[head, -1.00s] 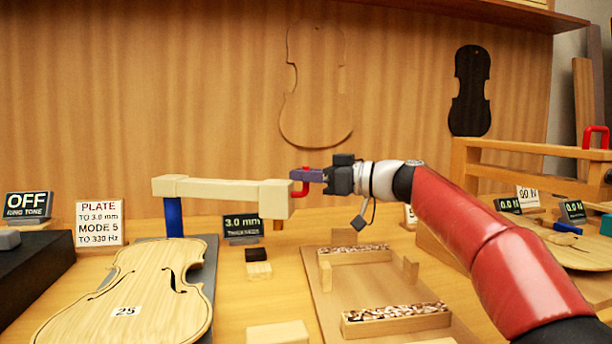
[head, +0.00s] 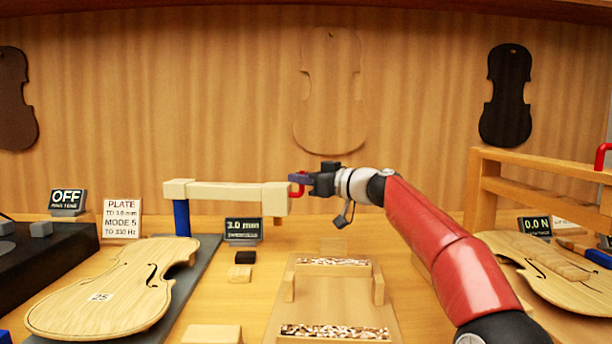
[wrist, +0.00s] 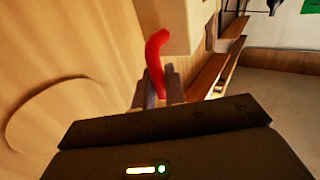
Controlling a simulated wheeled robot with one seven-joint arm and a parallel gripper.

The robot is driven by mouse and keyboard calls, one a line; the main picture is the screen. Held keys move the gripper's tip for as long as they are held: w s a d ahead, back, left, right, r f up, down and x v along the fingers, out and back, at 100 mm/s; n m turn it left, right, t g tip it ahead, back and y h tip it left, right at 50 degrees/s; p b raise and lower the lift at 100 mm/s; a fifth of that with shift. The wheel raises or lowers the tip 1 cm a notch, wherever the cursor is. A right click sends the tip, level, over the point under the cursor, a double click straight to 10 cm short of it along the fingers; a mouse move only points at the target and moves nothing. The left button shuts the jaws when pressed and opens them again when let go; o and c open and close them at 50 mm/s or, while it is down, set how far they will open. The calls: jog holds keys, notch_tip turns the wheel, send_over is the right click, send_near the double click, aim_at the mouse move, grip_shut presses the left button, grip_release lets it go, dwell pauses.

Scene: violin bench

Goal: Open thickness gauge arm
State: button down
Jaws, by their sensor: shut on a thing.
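The thickness gauge arm (head: 228,194) is a pale wooden beam lying level, with a blue post (head: 181,217) under its left end. A red handle (head: 301,185) sticks out of its right end block. My gripper (head: 302,179) reaches it from the right and is shut on the red handle. In the wrist view the red handle (wrist: 157,55) stands between the fingertips (wrist: 158,90), next to the pale block (wrist: 188,22). The gauge display (head: 243,229) reads 3.0 mm. The violin plate (head: 112,291), labelled 25, lies below and left of the beam.
A wooden cradle board (head: 330,309) with padded blocks lies in the middle. A dark block (head: 245,257) and small pale blocks sit left of it. The air above the beam is clear.

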jog(key=shift+w+d, duration=0.1)
jog(key=shift+w, duration=0.15)
jog(key=c, duration=1.5)
grip_release()
jog(key=shift+c, duration=0.2)
jog(key=b+v, duration=0.3)
jog(key=v, duration=0.4)
jog(key=shift+s+d+b, duration=0.25)
jog(key=shift+d+b, duration=0.05)
jog(key=shift+b, duration=0.05)
